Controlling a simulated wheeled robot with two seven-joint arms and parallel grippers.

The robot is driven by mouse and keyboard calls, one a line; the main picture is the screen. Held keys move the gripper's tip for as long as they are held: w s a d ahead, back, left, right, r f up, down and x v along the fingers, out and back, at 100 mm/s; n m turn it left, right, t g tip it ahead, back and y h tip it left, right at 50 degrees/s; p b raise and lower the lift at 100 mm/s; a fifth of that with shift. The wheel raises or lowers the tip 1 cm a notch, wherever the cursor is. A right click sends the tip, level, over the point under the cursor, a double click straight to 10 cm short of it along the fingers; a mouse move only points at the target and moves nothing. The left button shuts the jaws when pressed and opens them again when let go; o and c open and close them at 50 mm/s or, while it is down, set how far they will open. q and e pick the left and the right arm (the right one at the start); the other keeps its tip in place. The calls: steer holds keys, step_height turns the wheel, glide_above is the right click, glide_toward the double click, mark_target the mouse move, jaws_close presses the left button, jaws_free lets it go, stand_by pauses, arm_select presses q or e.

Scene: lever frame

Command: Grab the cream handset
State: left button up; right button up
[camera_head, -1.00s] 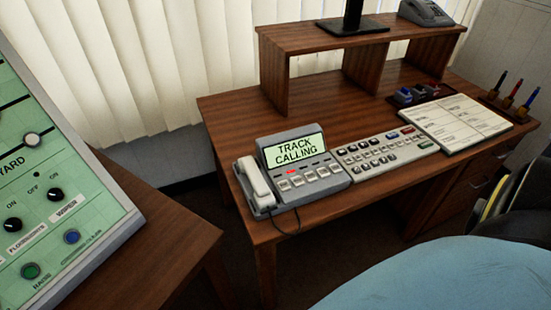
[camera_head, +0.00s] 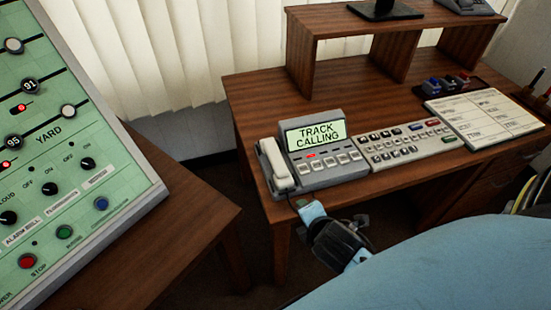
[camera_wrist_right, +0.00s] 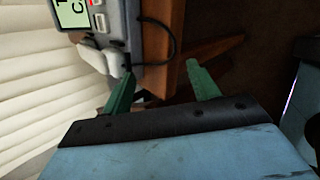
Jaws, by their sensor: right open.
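The cream handset (camera_head: 276,164) lies in its cradle on the left side of the grey phone console (camera_head: 326,175), near the desk's front left edge. The console's screen reads "TRACK CALLING" and a red light is lit. My right gripper (camera_head: 335,230) is in front of the desk, below and right of the handset in the head view. In the right wrist view my right gripper (camera_wrist_right: 160,88) has its green fingers spread apart. My left gripper is not in view.
A button keyboard (camera_head: 410,143) and a paper sheet (camera_head: 480,118) lie right of the console. A dark cord (camera_wrist_right: 172,40) hangs by the desk edge. A green control panel (camera_head: 70,160) stands at the left, with a floor gap between it and the desk.

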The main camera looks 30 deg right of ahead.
mark_target(282, 170)
steer(key=w+r+n+t, duration=0.5)
steer(key=w+n, duration=0.1)
steer(key=n, duration=0.9)
steer(key=shift+n, duration=0.3)
steer(key=b+x, duration=0.1)
steer(key=x, duration=0.5)
steer(key=shift+w+d+f, duration=0.1)
steer(key=shift+w+d, duration=0.1)
steer(key=shift+w, duration=0.05)
steer(key=shift+w+d+f+b, duration=0.1)
steer(key=shift+w+f+b, duration=0.05)
steer(key=shift+w+b, duration=0.3)
steer(key=x, duration=0.1)
steer(key=b+x, duration=0.1)
steer(key=x, duration=0.2)
steer(key=shift+w+a+f, duration=0.25)
steer(key=shift+f, duration=0.05)
steer(key=shift+w+f, duration=0.1)
steer(key=shift+w, duration=0.25)
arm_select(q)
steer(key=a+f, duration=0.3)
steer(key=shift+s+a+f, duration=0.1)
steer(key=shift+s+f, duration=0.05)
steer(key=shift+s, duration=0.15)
arm_select(e)
steer(key=shift+d, duration=0.1)
steer(key=c, duration=0.9)
